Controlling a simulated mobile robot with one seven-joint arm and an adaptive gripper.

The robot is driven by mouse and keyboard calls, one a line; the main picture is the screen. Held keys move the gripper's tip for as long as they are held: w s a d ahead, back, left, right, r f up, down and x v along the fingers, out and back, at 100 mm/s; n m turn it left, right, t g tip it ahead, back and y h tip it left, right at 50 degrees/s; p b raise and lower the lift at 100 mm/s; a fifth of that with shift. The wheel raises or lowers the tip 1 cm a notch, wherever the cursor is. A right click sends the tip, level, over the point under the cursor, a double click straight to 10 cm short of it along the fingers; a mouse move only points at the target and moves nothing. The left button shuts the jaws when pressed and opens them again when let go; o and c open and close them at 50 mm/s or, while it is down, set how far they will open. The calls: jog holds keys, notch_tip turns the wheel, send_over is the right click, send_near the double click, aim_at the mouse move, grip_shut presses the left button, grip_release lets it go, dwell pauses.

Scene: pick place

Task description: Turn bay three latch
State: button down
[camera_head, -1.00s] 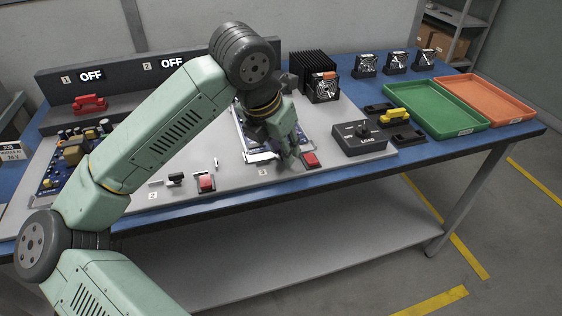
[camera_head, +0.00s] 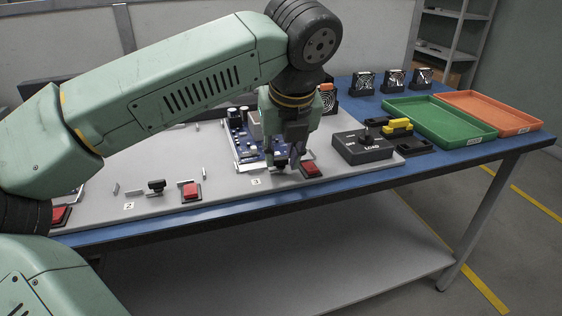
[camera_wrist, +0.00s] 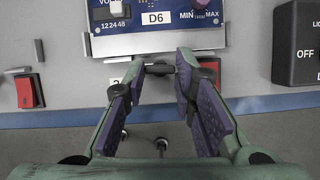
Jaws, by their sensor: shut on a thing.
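The bay three latch (camera_wrist: 160,69) is a small black handle at the front edge of the blue circuit board (camera_wrist: 110,12), which bears a D6 label. It lies crosswise between my fingertips in the wrist view. My gripper (camera_wrist: 161,66) is shut on it, with the fingers pointing down at the panel. In the head view my gripper (camera_head: 288,164) stands at the front of bay three, and the latch (camera_head: 280,163) is partly hidden by the fingers. The bay's number 3 label (camera_head: 256,181) lies just in front.
A red button (camera_head: 311,169) sits close to the right of my gripper, with the black LOAD box (camera_head: 362,148) beyond. Bay two's latch (camera_head: 157,186) and red button (camera_head: 190,191) are to the left. Green (camera_head: 440,141) and orange (camera_head: 505,131) trays stand at right.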

jog(key=shift+n+b, duration=0.3)
jog(key=shift+n, duration=0.2)
jog(key=c, duration=1.3)
grip_release()
jog(key=v, duration=1.2)
jog(key=shift+w+d, duration=0.1)
jog(key=shift+d, duration=0.1)
